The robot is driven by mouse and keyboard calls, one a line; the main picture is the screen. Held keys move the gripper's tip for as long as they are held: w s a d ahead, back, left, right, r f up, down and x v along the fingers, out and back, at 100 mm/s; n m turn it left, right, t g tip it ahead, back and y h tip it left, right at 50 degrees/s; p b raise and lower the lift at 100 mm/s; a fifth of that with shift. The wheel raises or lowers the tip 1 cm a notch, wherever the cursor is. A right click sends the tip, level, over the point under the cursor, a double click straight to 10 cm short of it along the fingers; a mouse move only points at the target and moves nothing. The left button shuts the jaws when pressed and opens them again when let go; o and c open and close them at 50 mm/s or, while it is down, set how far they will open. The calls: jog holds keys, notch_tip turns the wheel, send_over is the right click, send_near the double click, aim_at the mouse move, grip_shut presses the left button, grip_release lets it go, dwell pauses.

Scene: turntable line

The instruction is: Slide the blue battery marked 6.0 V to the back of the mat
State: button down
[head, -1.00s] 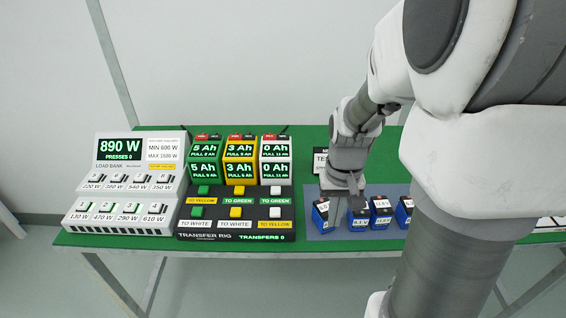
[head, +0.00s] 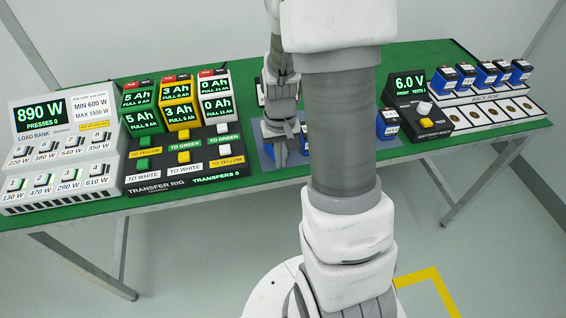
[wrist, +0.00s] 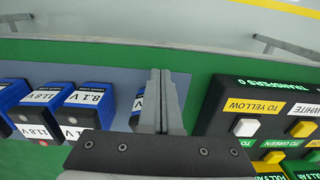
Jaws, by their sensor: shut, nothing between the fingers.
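My gripper (head: 289,137) is shut with nothing between its fingers, low over the left end of the grey-blue mat (head: 264,158). In the wrist view its fingers (wrist: 160,78) point down beside a blue battery (wrist: 136,104) at the end of the row. The fingers hide much of that battery and its label cannot be read; I cannot tell if they touch it. The neighbouring blue battery (wrist: 90,100) is marked 8.1 V, and two farther ones (wrist: 42,98) are marked 11.8 V. No 6.0 V label is readable on a battery.
A tester (head: 408,88) right of the mat displays 6.0 V. Beyond it, several blue batteries (head: 487,74) stand on a white rack (head: 480,102). The black transfer rig (head: 150,182) stands close left of the mat. The load bank (head: 50,130) is farther left.

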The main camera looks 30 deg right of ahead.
jog(key=shift+w+d, duration=0.1)
jog(key=shift+w, duration=0.2)
jog(key=shift+w, duration=0.1)
